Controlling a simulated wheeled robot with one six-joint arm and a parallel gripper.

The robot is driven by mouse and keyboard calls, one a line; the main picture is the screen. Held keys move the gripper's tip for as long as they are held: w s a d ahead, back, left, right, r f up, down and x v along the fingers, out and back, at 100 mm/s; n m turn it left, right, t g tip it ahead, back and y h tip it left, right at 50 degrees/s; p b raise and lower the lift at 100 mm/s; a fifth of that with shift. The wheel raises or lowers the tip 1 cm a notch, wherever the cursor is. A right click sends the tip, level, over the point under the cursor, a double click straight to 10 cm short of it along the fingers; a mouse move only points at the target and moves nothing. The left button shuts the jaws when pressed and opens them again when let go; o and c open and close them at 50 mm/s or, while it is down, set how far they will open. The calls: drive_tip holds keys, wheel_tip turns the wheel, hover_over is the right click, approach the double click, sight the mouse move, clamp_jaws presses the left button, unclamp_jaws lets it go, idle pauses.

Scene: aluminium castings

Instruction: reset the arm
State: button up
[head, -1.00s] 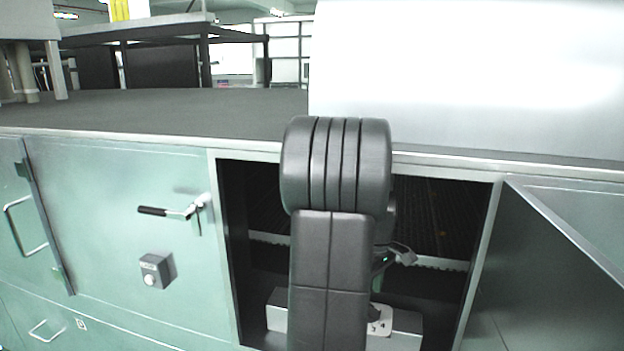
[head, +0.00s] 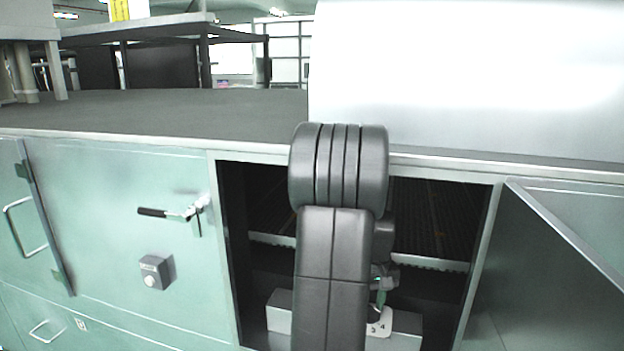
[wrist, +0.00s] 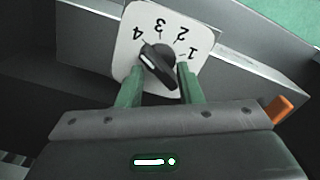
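My gripper (wrist: 160,67) is open in the wrist view, its two green fingers apart. A black rotary knob (wrist: 160,68) on a white dial plate (wrist: 170,22) numbered 1 to 4 shows between and beyond the fingertips. The knob's white mark is on the side of the 4. I cannot tell whether a finger touches the knob. In the head view my gripper (head: 380,297) is inside the open cabinet bay, just above the dial plate (head: 383,328). My dark arm hides much of the bay and part of the dial's grey box (head: 280,312).
The bay is framed by a cabinet wall on the left and an open door (head: 540,270) on the right. A perforated shelf (head: 440,225) lies above the dial. The left door has a black-handled latch (head: 165,212). A large white panel (head: 470,80) stands on the worktop (head: 150,112).

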drive_tip(key=shift+m, duration=0.9)
